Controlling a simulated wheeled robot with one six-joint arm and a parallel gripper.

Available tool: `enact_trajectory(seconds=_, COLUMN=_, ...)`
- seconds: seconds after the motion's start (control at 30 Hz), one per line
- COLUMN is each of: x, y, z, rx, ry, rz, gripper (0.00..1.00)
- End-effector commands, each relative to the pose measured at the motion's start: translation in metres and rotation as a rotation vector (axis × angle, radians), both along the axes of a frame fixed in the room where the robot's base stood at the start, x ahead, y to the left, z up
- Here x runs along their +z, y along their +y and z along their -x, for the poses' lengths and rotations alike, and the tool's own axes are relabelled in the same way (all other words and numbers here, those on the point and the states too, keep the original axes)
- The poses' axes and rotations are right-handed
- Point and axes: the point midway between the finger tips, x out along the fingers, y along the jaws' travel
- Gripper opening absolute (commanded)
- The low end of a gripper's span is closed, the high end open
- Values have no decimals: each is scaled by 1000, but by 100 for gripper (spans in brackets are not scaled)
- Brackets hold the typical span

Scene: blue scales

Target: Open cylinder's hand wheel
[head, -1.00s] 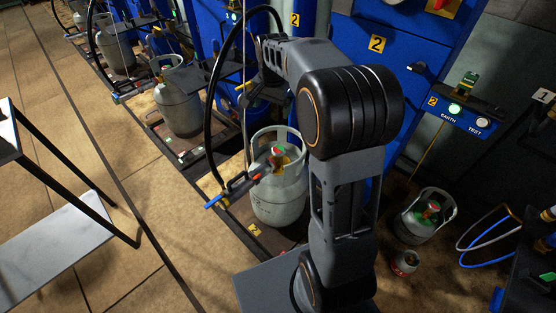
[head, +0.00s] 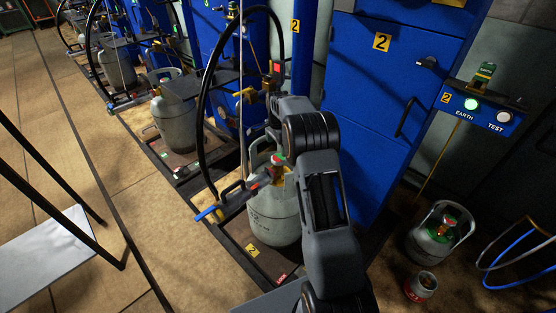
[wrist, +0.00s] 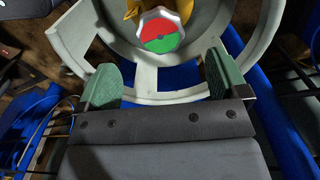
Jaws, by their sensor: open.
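The grey gas cylinder (head: 272,212) stands upright on the scale platform, with a collar around its top. Its hand wheel (wrist: 160,32) has a white rim and a half red, half green face, red above green in the wrist view. It also shows small in the head view (head: 279,160), by the yellow valve (wrist: 133,9). My gripper (wrist: 159,63) is open and empty. Its two green fingers are spread over the collar's near side, with the wheel just beyond the tips and between their lines. In the head view my arm hides part of the cylinder, and the fingers cannot be made out.
A blue-handled filling hose fitting (head: 222,207) hangs by the cylinder's left side. A blue cabinet (head: 372,105) stands behind. A smaller cylinder (head: 440,235) and a small can (head: 420,287) are on the floor at right. A table (head: 45,262) is at left; floor between is clear.

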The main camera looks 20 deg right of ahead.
Motion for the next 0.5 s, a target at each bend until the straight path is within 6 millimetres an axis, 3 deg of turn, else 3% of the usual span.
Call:
enact_trajectory(seconds=0.03, x=-13, y=0, z=0, rx=1, ry=2, rz=-1, gripper=92)
enact_trajectory(seconds=0.2, x=-39, y=0, z=0, rx=1, ry=1, rz=-1, gripper=92)
enact_trajectory(seconds=0.5, x=-63, y=0, z=0, rx=2, ry=0, rz=0, gripper=92)
